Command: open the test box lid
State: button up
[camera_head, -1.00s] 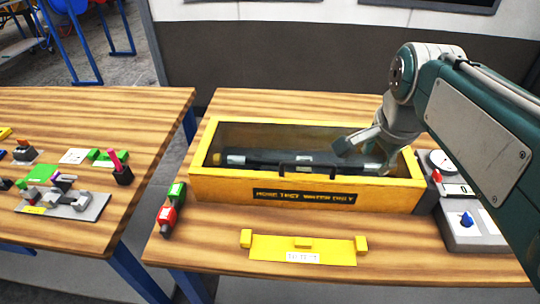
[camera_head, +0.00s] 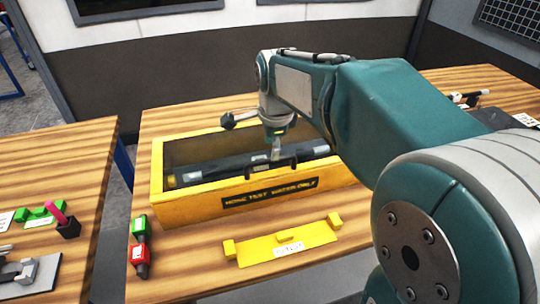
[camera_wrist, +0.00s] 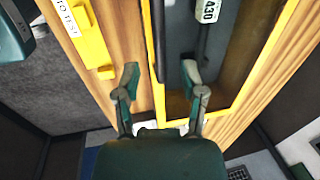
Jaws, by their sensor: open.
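The yellow test box (camera_head: 190,208) stands on the wooden table, and its clear lid (camera_head: 205,150) looks shut. A dark handle (camera_head: 283,165) sits at the front top edge. A dark bar with pale labels shows inside, also in the wrist view (camera_wrist: 205,35). My gripper (camera_head: 275,152) points down near the handle and hides part of it. In the wrist view my gripper (camera_wrist: 160,76) is open and empty, its fingers apart on either side of the box's front edge (camera_wrist: 148,45). I cannot tell whether it touches the box.
A yellow tabbed plate (camera_head: 262,252) lies in front of the box. A second table (camera_head: 75,165) with small fixtures is at left, across a gap.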

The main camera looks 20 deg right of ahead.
aim_at(269, 159)
jog(key=f, duration=0.3)
jog(key=shift+w+a+f, duration=0.15)
jog(key=shift+w+f, duration=0.15)
jog(key=shift+w, duration=0.05)
jog(key=shift+d+f, duration=0.25)
jog(key=shift+d, duration=0.15)
jog(key=shift+a, duration=0.15)
grip_shut()
jog(key=shift+w+r, duration=0.1)
jog(key=shift+r, duration=0.05)
